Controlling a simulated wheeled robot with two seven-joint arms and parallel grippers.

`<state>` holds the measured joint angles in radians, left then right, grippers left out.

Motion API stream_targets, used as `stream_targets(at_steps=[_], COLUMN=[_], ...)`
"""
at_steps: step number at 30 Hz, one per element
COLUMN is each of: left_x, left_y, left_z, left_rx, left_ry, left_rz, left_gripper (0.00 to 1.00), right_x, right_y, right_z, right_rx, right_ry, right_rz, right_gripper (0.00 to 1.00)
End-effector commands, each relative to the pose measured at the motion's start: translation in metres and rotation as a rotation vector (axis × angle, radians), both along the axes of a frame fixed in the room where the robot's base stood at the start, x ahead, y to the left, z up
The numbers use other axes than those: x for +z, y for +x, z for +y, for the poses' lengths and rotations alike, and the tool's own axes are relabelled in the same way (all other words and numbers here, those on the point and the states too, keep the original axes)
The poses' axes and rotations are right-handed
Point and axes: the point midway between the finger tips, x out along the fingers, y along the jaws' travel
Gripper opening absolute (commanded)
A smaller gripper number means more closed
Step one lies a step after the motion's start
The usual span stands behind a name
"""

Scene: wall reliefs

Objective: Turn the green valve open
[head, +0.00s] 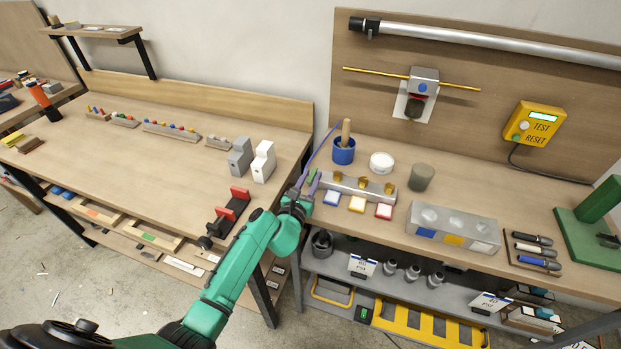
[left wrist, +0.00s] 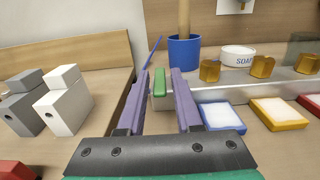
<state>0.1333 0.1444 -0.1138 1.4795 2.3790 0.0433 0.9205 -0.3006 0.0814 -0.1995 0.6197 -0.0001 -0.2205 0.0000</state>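The green valve handle (left wrist: 159,82) stands upright at the left end of a silver manifold bar (head: 347,187) with several brass fittings (left wrist: 262,66). In the left wrist view it shows between the two purple fingers of my left gripper (left wrist: 160,73), with a gap on either side. The fingers look open and apart from the handle; how deep the handle sits between them is hard to tell. In the head view my left gripper (head: 308,183) is at the manifold's left end, and the handle is partly hidden by it. My right gripper is not in view.
White-topped blue, yellow and red blocks (head: 357,204) lie in front of the manifold. A blue cup (head: 343,155) with a wooden handle and a white soap dish (head: 382,162) stand behind it. Grey and white blocks (head: 263,161) stand on the left bench, near the gap between benches.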

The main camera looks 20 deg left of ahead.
Motion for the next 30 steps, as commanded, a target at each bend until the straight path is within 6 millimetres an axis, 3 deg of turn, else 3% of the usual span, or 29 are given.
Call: stream_targets(at_steps=[1, 2, 17, 25, 30], left_x=[0.0, 0.0, 0.001, 0.0, -0.005], left_y=[0.0, 0.0, 0.0, 0.002, 0.004], left_z=[0.0, 0.0, 0.004, 0.012, 0.018], left_rx=[0.0, 0.0, -0.064, -0.239, -0.394], left_ry=[0.0, 0.0, 0.006, 0.007, 0.006], left_rz=[0.0, 0.0, 0.001, 0.002, 0.002], left_gripper=[0.09, 0.0, 0.0, 0.0, 0.0], right_x=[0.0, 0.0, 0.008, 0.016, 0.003], right_y=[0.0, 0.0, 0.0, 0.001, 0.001], right_z=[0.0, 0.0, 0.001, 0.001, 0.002], right_rx=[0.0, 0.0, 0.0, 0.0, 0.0], right_ry=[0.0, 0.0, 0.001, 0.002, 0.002], right_rz=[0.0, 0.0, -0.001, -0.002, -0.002], right_gripper=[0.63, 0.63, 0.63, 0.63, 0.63])
